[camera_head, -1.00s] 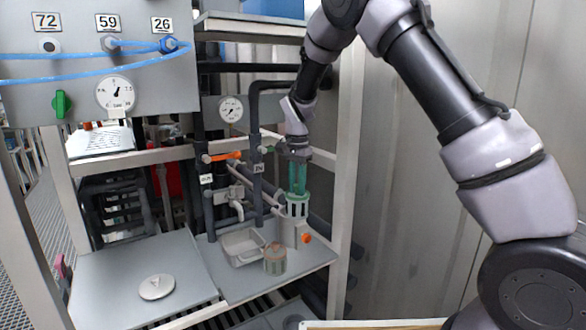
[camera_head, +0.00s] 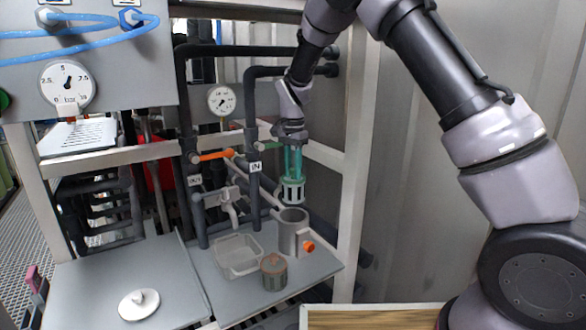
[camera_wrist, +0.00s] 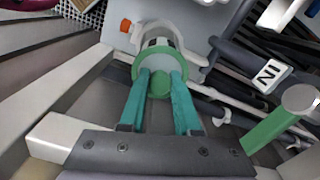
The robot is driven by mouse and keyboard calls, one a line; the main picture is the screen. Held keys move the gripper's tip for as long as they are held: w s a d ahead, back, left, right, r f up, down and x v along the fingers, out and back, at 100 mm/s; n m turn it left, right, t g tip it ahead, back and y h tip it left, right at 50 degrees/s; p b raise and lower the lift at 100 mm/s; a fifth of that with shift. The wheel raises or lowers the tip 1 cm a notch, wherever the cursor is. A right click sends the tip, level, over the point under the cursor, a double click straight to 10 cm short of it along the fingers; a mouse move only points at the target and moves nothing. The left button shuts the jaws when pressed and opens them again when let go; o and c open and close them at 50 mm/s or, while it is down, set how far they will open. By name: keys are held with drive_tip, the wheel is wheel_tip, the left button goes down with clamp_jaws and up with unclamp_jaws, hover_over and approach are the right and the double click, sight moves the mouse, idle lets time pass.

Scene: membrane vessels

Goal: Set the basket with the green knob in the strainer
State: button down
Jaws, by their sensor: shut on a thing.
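My gripper (camera_head: 292,163) has long teal fingers pointing down and is shut on the green knob (camera_wrist: 160,84) of a pale slotted basket (camera_head: 292,193). The basket hangs upright above the strainer (camera_head: 291,238), a grey open-topped cylinder with an orange knob on its side. The strainer's rim shows below the basket, which appears clear of it. In the wrist view the basket's green rim (camera_wrist: 143,62) surrounds the knob between my fingers. The strainer (camera_wrist: 178,38) shows partly behind the basket there, with its orange knob at the left; its inside is hidden.
A second basket with a brownish top (camera_head: 273,272) stands in front of the strainer. A clear tray (camera_head: 238,256) is to its left. A white lid (camera_head: 139,304) lies on the left plate. Dark pipes (camera_head: 250,150) rise behind, and a frame post (camera_head: 352,190) stands close on the right.

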sight(293, 191)
drive_tip(key=shift+f, duration=8.75)
drive_tip(key=shift+f, duration=0.25)
drive_tip(key=c, duration=0.5)
unclamp_jaws()
drive_tip(key=shift+c, duration=0.2)
wheel_tip(293, 191, up, 11)
drive_tip(key=shift+f, duration=0.1)
